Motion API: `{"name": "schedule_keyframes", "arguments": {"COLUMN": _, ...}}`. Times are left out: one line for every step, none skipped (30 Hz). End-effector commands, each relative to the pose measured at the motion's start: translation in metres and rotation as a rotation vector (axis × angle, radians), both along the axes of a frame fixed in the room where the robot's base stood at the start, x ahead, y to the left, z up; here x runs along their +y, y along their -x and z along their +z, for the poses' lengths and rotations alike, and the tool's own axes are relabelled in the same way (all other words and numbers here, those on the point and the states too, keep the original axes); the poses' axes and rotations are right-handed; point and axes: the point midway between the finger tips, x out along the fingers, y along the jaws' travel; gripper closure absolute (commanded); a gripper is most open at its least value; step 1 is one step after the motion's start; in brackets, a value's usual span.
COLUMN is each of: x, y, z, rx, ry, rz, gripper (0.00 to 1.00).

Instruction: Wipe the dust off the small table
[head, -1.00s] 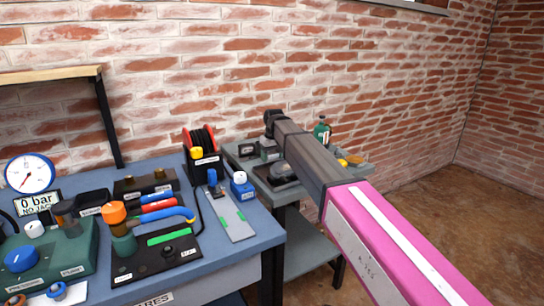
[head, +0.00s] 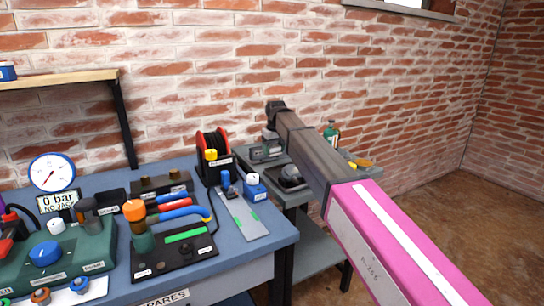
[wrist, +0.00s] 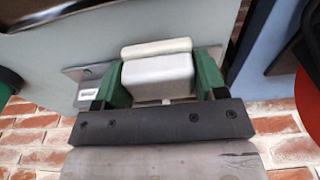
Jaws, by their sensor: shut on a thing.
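The small table (head: 298,199) is grey and stands against the brick wall, right of the blue bench. My arm reaches over it from the right and hides part of its top. In the wrist view my gripper (wrist: 160,78) has green fingers shut on a white block (wrist: 158,72), with a flat pale piece at its far side. The block is close to a smooth grey surface (wrist: 110,35); I cannot tell whether it touches. In the head view the fingers are not clearly visible at the far end of the arm. I cannot make out dust on the tabletop.
A green bottle (head: 331,135) and a yellow item (head: 363,163) stand at the table's right. A dark rounded item (head: 290,177) and a grey box (head: 266,151) are at its left. The blue bench (head: 255,240) holds a cable reel (head: 212,149) and several fittings. The floor at right is clear.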

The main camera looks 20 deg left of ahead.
Motion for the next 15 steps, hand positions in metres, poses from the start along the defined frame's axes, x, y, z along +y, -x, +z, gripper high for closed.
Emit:
{"name": "schedule_keyframes", "arguments": {"x": 0.0, "y": -0.002, "z": 0.006, "rx": -0.001, "ry": -0.001, "rz": -0.001, "gripper": 0.57}}
{"name": "schedule_keyframes", "arguments": {"x": 0.0, "y": -0.003, "z": 0.008, "rx": -0.001, "ry": -0.001, "rz": -0.001, "gripper": 0.57}}
{"name": "schedule_keyframes", "arguments": {"x": -0.001, "y": -0.005, "z": 0.012, "rx": 0.0, "ry": -0.001, "rz": -0.002, "gripper": 0.57}}
{"name": "schedule_keyframes", "arguments": {"x": -0.001, "y": -0.005, "z": 0.015, "rx": 0.0, "ry": -0.001, "rz": -0.002, "gripper": 0.57}}
{"name": "schedule_keyframes", "arguments": {"x": -0.001, "y": -0.006, "z": 0.017, "rx": 0.0, "ry": -0.001, "rz": -0.003, "gripper": 0.57}}
{"name": "schedule_keyframes", "arguments": {"x": -0.001, "y": -0.007, "z": 0.02, "rx": -0.001, "ry": 0.0, "rz": -0.003, "gripper": 0.57}}
{"name": "schedule_keyframes", "arguments": {"x": -0.002, "y": -0.008, "z": 0.022, "rx": -0.001, "ry": 0.0, "rz": -0.004, "gripper": 0.57}}
{"name": "schedule_keyframes", "arguments": {"x": -0.002, "y": -0.009, "z": 0.024, "rx": -0.001, "ry": 0.0, "rz": -0.004, "gripper": 0.57}}
{"name": "schedule_keyframes", "arguments": {"x": -0.002, "y": -0.009, "z": 0.026, "rx": 0.0, "ry": 0.0, "rz": -0.004, "gripper": 0.57}}
{"name": "schedule_keyframes", "arguments": {"x": -0.002, "y": -0.009, "z": 0.026, "rx": 0.0, "ry": 0.0, "rz": -0.004, "gripper": 0.57}}
{"name": "schedule_keyframes", "arguments": {"x": -0.002, "y": -0.01, "z": 0.027, "rx": 0.0, "ry": 0.0, "rz": -0.004, "gripper": 0.57}}
{"name": "schedule_keyframes", "arguments": {"x": -0.003, "y": -0.009, "z": 0.027, "rx": 0.0, "ry": 0.0, "rz": -0.005, "gripper": 0.57}}
{"name": "schedule_keyframes", "arguments": {"x": -0.003, "y": -0.009, "z": 0.028, "rx": 0.0, "ry": 0.0, "rz": -0.005, "gripper": 0.57}}
{"name": "schedule_keyframes", "arguments": {"x": -0.003, "y": -0.009, "z": 0.027, "rx": 0.0, "ry": 0.0, "rz": -0.005, "gripper": 0.57}}
{"name": "schedule_keyframes", "arguments": {"x": -0.003, "y": -0.009, "z": 0.027, "rx": 0.0, "ry": 0.0, "rz": -0.005, "gripper": 0.57}}
